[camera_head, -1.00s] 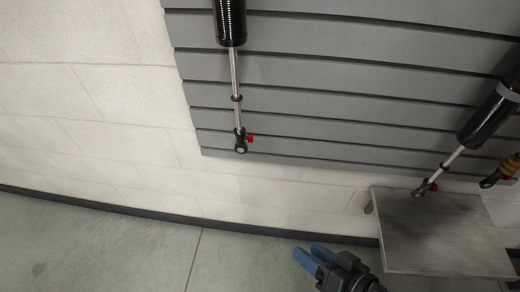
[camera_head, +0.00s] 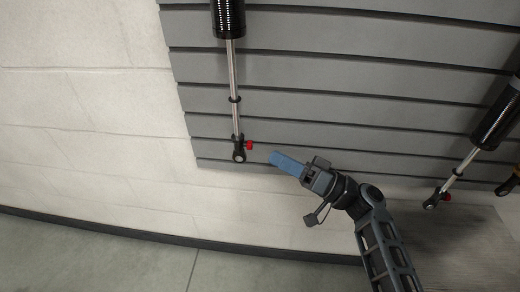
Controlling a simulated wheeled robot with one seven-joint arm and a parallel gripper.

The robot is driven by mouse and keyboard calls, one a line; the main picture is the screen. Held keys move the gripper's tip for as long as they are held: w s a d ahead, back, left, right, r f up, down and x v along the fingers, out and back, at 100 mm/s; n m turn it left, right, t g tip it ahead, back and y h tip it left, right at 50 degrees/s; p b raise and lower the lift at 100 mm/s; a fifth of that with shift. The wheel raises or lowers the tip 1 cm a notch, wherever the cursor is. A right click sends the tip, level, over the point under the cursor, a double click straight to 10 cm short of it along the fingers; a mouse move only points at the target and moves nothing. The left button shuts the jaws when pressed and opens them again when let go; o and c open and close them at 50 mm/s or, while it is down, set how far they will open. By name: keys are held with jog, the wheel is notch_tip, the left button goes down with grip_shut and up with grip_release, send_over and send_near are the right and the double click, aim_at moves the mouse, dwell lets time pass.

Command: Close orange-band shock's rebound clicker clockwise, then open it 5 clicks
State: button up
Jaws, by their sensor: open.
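A black shock body (camera_head: 229,18) hangs on the grey slatted wall at the upper left, with a bare silver shaft (camera_head: 233,75) below it. A red clicker knob (camera_head: 249,145) sticks out to the right of its black lower eyelet (camera_head: 239,153). No orange band shows on this shock; its top is out of view. My gripper (camera_head: 276,158), with blue fingers, is a little right of and below the red knob, apart from it and holding nothing. The fingers point left toward the eyelet; the gap between them is hard to see from here.
A second black shock (camera_head: 497,120) hangs at the right with a red knob (camera_head: 446,197) at its lower end. A dark end of another item (camera_head: 508,186) is cut off at the right edge. A grey bench top (camera_head: 470,245) lies below, partly behind my arm. The left wall is clear.

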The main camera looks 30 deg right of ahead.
aim_at(252, 146)
jog(key=shift+x, duration=2.75)
jog(key=shift+c, duration=0.3)
jog(key=shift+p, duration=0.35)
grip_shut()
